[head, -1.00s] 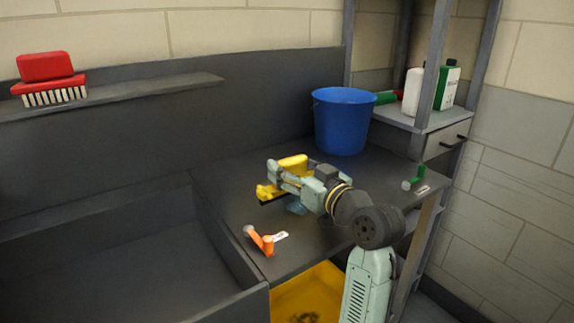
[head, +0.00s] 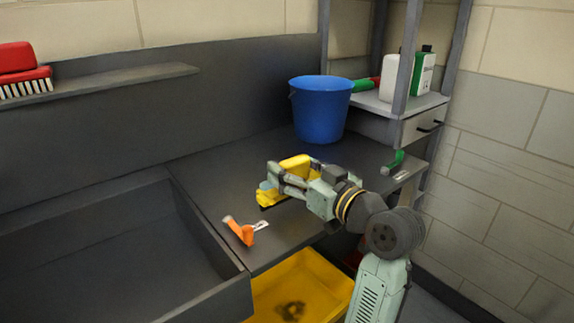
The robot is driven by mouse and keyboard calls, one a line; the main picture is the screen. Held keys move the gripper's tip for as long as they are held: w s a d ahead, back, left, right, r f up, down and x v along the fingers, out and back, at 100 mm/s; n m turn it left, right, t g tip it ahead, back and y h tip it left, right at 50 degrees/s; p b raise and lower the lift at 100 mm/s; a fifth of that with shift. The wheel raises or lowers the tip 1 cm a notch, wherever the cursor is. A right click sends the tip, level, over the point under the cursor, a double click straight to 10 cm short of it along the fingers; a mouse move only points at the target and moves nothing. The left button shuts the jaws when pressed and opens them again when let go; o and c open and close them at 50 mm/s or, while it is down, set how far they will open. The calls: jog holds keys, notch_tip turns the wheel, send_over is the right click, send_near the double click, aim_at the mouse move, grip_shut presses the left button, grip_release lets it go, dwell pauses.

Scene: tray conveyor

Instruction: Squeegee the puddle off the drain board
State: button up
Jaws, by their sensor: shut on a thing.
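The dark drain board (head: 205,180) lies between the sink basin on the left and the shelf rack on the right. My gripper (head: 275,181) is shut on the yellow squeegee (head: 296,163) over the middle of the board. The squeegee's lower edge is at or close to the board's surface; I cannot tell if it touches. The puddle cannot be made out clearly now; the gripper and squeegee may cover it.
An orange-handled tap (head: 240,231) stands at the board's front left, a green-handled one (head: 394,162) at the right. A blue bucket (head: 320,108) stands at the back. A yellow bin (head: 310,285) sits below the front edge. The sink basin (head: 100,250) is empty.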

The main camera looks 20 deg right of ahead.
jog(key=shift+s+r, duration=0.1)
jog(key=shift+s, duration=0.05)
jog(key=shift+s+a, duration=0.1)
jog(key=shift+a, duration=0.4)
jog(key=shift+f+x, duration=0.15)
jog(key=shift+x, duration=1.15)
jog(key=shift+f+x, duration=0.1)
jog(key=shift+x, duration=4)
jog(key=shift+r, duration=0.2)
notch_tip(320, 180, up, 6)
jog(key=p, duration=0.4)
